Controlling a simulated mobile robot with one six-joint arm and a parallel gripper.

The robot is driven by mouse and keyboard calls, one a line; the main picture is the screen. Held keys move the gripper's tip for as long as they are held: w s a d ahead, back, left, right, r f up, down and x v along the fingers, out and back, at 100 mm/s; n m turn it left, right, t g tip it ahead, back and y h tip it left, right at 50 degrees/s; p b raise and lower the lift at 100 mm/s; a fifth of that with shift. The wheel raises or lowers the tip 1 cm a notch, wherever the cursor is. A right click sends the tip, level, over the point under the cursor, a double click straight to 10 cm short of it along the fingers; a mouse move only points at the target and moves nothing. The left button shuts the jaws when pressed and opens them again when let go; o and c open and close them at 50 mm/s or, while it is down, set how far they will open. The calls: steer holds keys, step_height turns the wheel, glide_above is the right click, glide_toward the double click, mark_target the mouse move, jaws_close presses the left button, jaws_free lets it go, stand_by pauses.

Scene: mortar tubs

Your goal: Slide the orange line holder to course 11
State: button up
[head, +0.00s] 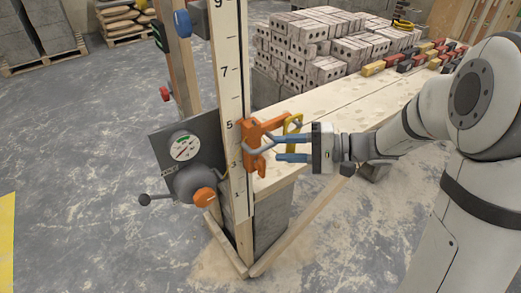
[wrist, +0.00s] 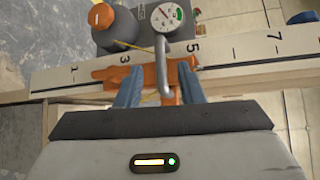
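The orange line holder (head: 252,138) sits on the upright white course pole (head: 230,85), between about the 3 and 5 marks. It also shows in the wrist view (wrist: 151,76), with a grey loop on its front. Course 11 is not visible; the highest number in the head view is 9, at the top edge. My gripper (head: 277,148) reaches in from the right with its blue fingers at the holder. In the wrist view the fingers (wrist: 160,78) are apart, one on each side of the loop, with a gap visible inside the left one. Exact contact is hard to tell.
A grey box with a dial (head: 186,148) and an orange knob (head: 204,197) adjoins the pole on the left. A plank bench (head: 315,105) runs behind my gripper, with stacked bricks (head: 305,45) beyond. Open floor lies to the left.

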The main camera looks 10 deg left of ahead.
mark_target(267, 149)
steer(key=a, duration=0.4)
steer(key=a+f, duration=0.1)
steer(key=a, duration=0.2)
steer(key=shift+s+a, duration=0.1)
steer(key=shift+s, duration=0.25)
jaws_close()
steer(key=shift+f, duration=0.1)
